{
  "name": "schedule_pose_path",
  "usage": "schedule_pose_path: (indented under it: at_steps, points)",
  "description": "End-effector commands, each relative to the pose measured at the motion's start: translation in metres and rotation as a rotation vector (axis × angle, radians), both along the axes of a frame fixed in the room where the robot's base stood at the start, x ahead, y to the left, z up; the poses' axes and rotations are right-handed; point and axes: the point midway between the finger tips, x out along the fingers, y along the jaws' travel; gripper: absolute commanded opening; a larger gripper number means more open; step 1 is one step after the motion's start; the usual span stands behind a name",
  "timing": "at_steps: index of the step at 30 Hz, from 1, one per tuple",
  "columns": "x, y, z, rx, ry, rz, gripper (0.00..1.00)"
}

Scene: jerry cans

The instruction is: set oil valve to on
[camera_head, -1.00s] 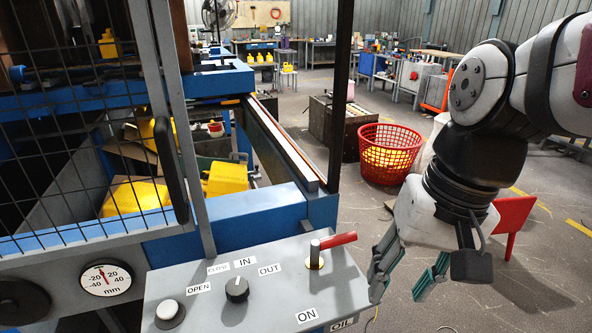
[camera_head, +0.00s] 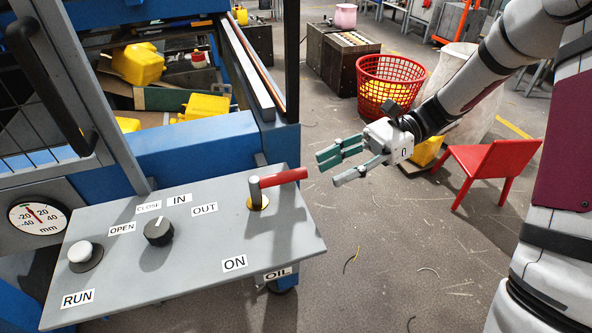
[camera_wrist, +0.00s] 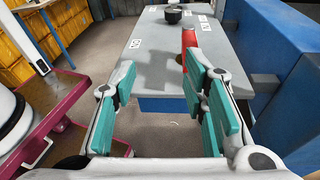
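The oil valve (camera_head: 256,191) stands on the grey control panel (camera_head: 200,275), near its right end. Its red handle (camera_head: 284,177) points right, toward my gripper. The "ON" label (camera_head: 234,263) and the "OIL" label (camera_head: 278,273) are below it, near the panel's front edge. My gripper (camera_head: 330,170) is open and empty, to the right of the handle's tip and apart from it. In the wrist view the red handle (camera_wrist: 188,40) shows beyond the fingers, nearer the right finger, which hides part of it.
A black knob (camera_head: 159,231) and a white run button (camera_head: 81,252) sit farther left on the panel. A blue machine frame (camera_head: 215,150) rises behind it. A red basket (camera_head: 388,85) and a red chair (camera_head: 490,160) stand on the floor.

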Motion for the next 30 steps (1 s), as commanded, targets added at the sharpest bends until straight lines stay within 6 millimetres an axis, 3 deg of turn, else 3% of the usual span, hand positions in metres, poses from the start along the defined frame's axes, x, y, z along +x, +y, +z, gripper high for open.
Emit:
schedule_pose_path:
  at_steps: [6, 14, 30]
  points:
    - [0.03, -0.007, -0.024, 0.136, 0.145, -0.089, 0.4]
    - [0.035, -0.001, -0.028, 0.174, 0.183, -0.11, 0.4]
    - [0.007, 0.093, -0.028, 0.172, 0.182, -0.108, 0.4]
